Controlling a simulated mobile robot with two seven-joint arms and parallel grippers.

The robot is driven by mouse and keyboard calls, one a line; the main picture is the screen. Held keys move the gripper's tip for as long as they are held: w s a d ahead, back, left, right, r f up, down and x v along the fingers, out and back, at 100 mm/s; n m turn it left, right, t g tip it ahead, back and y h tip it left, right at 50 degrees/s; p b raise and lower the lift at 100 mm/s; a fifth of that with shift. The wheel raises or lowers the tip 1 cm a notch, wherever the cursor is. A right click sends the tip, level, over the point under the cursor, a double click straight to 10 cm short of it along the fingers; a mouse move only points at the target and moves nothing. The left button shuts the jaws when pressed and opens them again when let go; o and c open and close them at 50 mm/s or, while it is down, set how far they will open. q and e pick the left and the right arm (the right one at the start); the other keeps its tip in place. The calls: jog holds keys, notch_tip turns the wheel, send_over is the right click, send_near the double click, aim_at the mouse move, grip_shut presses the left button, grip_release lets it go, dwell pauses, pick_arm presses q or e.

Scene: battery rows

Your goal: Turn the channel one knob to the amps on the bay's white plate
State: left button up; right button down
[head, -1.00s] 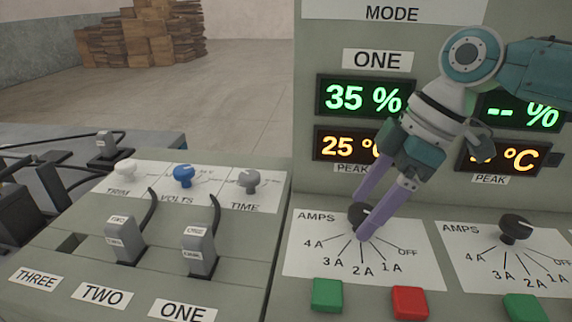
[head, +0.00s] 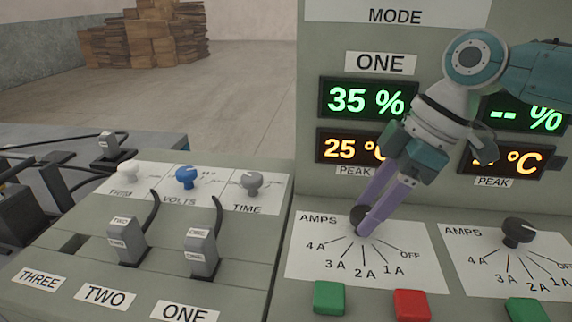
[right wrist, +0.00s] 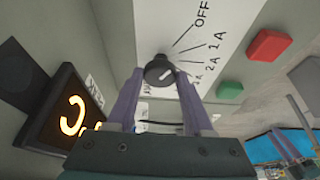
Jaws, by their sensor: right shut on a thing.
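The channel one knob (head: 357,213) is a black dial on the white AMPS plate (head: 300,262) below the ONE displays. The plate is marked OFF, 1A, 2A, 3A and 4A. My right gripper (head: 362,226) is shut on the knob, with its purple fingers partly covering it. In the right wrist view the knob (right wrist: 157,68) sits between the fingertips (right wrist: 159,82). Its white mark points roughly toward the 3A side, but I cannot tell the exact setting. No separate white plate giving an amps value is readable. My left gripper is not in view.
A second AMPS knob (head: 517,232) stands to the right. Green (head: 329,298) and red (head: 411,304) buttons lie below the channel one plate. At left, grey plugs (head: 202,252) with black cables stand in front of the TRIM, VOLTS and TIME knobs.

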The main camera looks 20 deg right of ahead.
jog(key=shift+r+p, duration=0.2)
jog(key=shift+p, duration=0.3)
jog(key=m+h+p, duration=0.1)
jog(key=m+p, duration=0.2)
jog(key=m+t+p, duration=0.1)
jog(key=m+p, duration=0.1)
jog(key=p, duration=0.2)
jog(key=m+t+h+p, duration=0.1)
jog(key=m+p, duration=0.2)
jog(key=p, duration=0.1)
jog(key=shift+s+a+r+m+h, duration=0.1)
jog(key=shift+s+a+m+h, duration=0.05)
jog(key=shift+a+m+h, duration=0.15)
jog(key=shift+m+h+p, duration=0.4)
jog(key=shift+m+p, duration=0.65)
jog(key=shift+m, duration=0.15)
jog(key=shift+f+m, duration=0.2)
jog(key=shift+m, duration=0.1)
jog(key=shift+p, duration=0.3)
jog(key=shift+c, duration=1.4)
grip_release()
jog(key=shift+h, duration=0.3)
